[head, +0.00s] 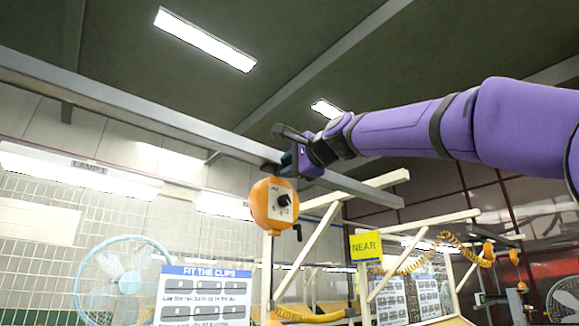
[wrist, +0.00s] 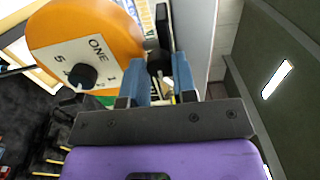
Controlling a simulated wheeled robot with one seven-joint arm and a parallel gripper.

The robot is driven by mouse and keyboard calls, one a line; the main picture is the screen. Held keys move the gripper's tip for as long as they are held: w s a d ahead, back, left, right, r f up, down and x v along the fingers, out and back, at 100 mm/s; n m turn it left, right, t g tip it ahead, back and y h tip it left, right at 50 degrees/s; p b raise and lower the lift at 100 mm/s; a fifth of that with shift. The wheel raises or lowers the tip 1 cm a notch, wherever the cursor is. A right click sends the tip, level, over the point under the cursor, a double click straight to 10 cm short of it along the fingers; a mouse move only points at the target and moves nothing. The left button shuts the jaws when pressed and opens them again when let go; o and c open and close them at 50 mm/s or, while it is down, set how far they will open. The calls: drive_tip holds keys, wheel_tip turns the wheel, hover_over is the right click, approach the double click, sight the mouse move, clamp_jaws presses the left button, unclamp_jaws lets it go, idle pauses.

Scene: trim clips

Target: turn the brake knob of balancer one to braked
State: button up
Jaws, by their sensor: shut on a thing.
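Balancer one is the orange round body (head: 268,188) hanging under the grey rail in the head view; it also shows at the upper left of the wrist view (wrist: 125,44), its white plate marked ONE. A black dial knob (head: 284,200) sits on that plate, and it shows in the wrist view too (wrist: 82,76). My gripper (head: 291,161) is above the balancer, by the rail, apart from the dial knob. In the wrist view its blue fingers (wrist: 162,88) are shut on a dark part (wrist: 159,63) beside the balancer. The fingers partly hide this part; I cannot tell whether it is the brake knob.
The grey overhead rail (head: 130,115) passes close behind my gripper. A black crank (head: 298,230) hangs at the balancer's lower right. A yellow NEAR sign (head: 366,246), a FIT THE CLIPS board (head: 204,298) and a fan (head: 122,282) stand below.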

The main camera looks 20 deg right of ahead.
drive_tip(key=shift+f, duration=0.1)
idle(0.3)
drive_tip(key=o, duration=0.9)
drive_tip(key=v, duration=1)
drive_tip(key=shift+s+d, duration=0.15)
drive_tip(key=shift+s, duration=0.2)
drive_tip(key=s+f+n+g+h, duration=0.1)
drive_tip(key=s+f+n+g, duration=0.25)
drive_tip(key=f, duration=0.95)
drive_tip(key=s+f+n+g+h, duration=0.2)
drive_tip(key=f+n+g, duration=0.15)
drive_tip(key=f, duration=1.05)
drive_tip(key=s+d+f+n+g+h, duration=0.1)
drive_tip(key=s+f, duration=0.3)
drive_tip(key=f, duration=0.4)
drive_tip(key=s+d+f+n+g, duration=0.1)
drive_tip(key=s+f+n, duration=0.3)
drive_tip(key=f, duration=0.4)
drive_tip(key=s+f+n+g+h, duration=0.1)
drive_tip(key=s+f+n+g, duration=0.1)
drive_tip(key=f, duration=0.6)
drive_tip(key=shift+s+d+f+g+h, duration=0.15)
drive_tip(key=shift+s+d+g, duration=0.1)
drive_tip(key=shift+s, duration=0.3)
drive_tip(key=shift+s+d+f+g+h, duration=0.15)
drive_tip(key=shift+s+g, duration=0.1)
drive_tip(key=shift+s, duration=0.3)
